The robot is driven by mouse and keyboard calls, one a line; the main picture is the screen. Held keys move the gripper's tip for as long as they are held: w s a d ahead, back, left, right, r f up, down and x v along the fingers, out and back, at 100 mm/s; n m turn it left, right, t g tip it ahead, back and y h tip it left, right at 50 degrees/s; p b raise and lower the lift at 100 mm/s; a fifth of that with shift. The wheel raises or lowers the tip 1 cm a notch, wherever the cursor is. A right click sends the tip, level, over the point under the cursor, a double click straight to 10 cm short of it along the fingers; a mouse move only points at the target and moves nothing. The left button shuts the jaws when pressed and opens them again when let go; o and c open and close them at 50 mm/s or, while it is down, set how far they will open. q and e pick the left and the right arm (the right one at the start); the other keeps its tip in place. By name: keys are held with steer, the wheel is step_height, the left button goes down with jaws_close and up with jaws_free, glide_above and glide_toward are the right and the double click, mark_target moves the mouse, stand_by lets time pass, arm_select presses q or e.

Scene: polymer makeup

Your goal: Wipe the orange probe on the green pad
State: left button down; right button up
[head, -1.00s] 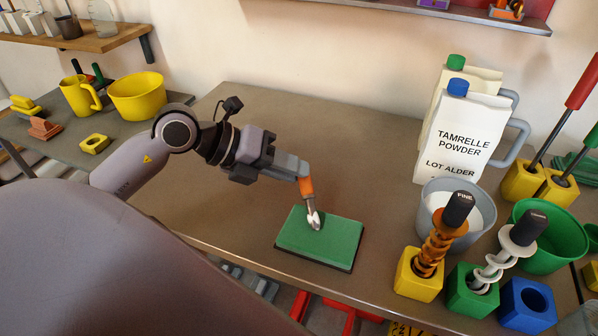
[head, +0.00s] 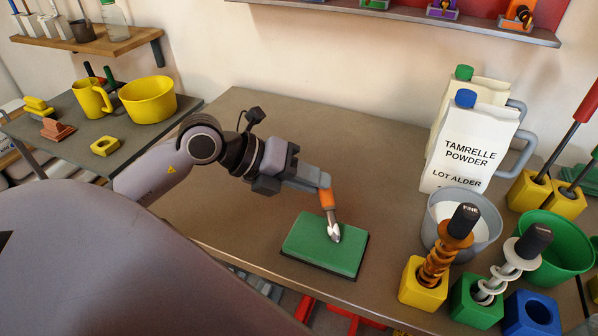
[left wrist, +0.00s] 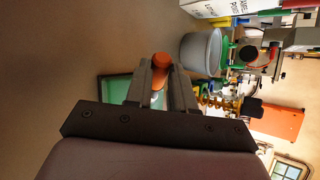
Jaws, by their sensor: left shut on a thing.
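The orange probe (head: 327,198) has an orange handle and a shiny metal tip (head: 334,232). My left gripper (head: 322,183) is shut on its handle and holds it tilted, tip down. The tip is at the right half of the green pad (head: 308,243) and appears to touch its surface. The pad lies flat in a dark tray on the table. In the left wrist view the orange handle (left wrist: 161,62) shows between the fingers, with part of the pad (left wrist: 116,87) behind them. My right gripper is not in view.
Right of the pad stand a yellow block (head: 421,285) with an orange auger, a green block (head: 474,301) with a white auger, and a grey bowl (head: 484,243). White powder jugs (head: 465,150) stand behind. The table (head: 270,130) behind the pad is clear.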

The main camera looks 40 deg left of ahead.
arm_select(q)
steer(key=shift+w+d+r, duration=0.15)
steer(key=shift+d, duration=0.55)
steer(key=shift+a+f, duration=0.2)
steer(key=shift+a, duration=0.15)
steer(key=shift+s+a+b, duration=0.25)
steer(key=shift+a+b, duration=0.05)
steer(key=shift+a, duration=0.55)
steer(key=shift+s+a+b, duration=0.2)
steer(key=shift+a+b, duration=0.05)
steer(key=shift+a, duration=0.65)
steer(key=shift+s+a+b, duration=0.25)
steer(key=shift+a+b, duration=0.05)
steer(key=shift+a, duration=0.55)
step_height(320, 180, up, 7)
steer(key=p, duration=0.5)
steer(key=shift+p, duration=0.3)
steer(key=shift+f, duration=0.15)
